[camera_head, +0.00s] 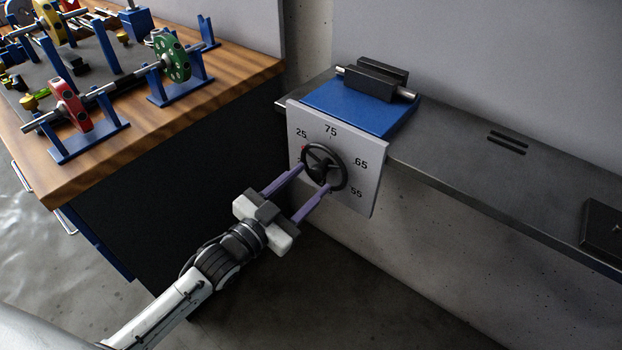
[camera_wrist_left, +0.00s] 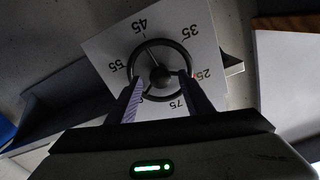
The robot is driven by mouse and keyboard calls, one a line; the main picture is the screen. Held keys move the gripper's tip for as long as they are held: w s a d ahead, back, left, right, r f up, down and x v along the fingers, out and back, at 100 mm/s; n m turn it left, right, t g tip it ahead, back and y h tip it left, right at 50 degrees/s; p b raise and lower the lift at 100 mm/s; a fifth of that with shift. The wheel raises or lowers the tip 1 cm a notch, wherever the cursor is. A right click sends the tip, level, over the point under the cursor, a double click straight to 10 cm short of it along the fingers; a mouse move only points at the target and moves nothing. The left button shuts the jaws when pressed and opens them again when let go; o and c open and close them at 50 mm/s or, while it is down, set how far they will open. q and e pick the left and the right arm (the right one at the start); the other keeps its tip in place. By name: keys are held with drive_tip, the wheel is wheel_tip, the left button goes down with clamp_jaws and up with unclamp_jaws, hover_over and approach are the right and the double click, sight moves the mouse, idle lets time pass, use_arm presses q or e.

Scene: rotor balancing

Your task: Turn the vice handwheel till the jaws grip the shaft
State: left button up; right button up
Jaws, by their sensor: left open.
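The black vice handwheel (camera_head: 324,167) sits on a pale dial plate (camera_head: 363,190) with printed numbers, on the front of the grey bench. It also shows in the left wrist view (camera_wrist_left: 160,45). Behind the plate, the vice's dark jaws (camera_head: 374,78) stand on a blue base (camera_head: 345,108), with a bright shaft (camera_head: 407,94) showing at both ends. Whether the jaws touch the shaft is too small to tell. My left gripper (camera_head: 315,182) is open, its two purple fingers reaching to opposite sides of the wheel's rim. I cannot tell whether they touch it. My right gripper is not in view.
A wooden-topped workbench (camera_head: 245,76) at the left holds rotors with red (camera_head: 70,104), green (camera_head: 172,58) and yellow discs on blue stands. The grey bench top (camera_head: 455,150) is mostly clear, with a dark block (camera_head: 604,232) at its right end.

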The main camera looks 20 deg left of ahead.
use_arm(q)
drive_tip(key=shift+x, duration=0.9)
drive_tip(key=c, duration=1.1)
drive_tip(key=shift+o, duration=0.2)
drive_tip(key=shift+m+p, duration=0.4)
drive_tip(key=shift+m, duration=0.4)
drive_tip(key=o, duration=1.1)
drive_tip(key=shift+c, duration=0.2)
drive_tip(key=shift+s, duration=0.15)
drive_tip(key=v, duration=1)
drive_tip(key=shift+a+r, duration=0.1)
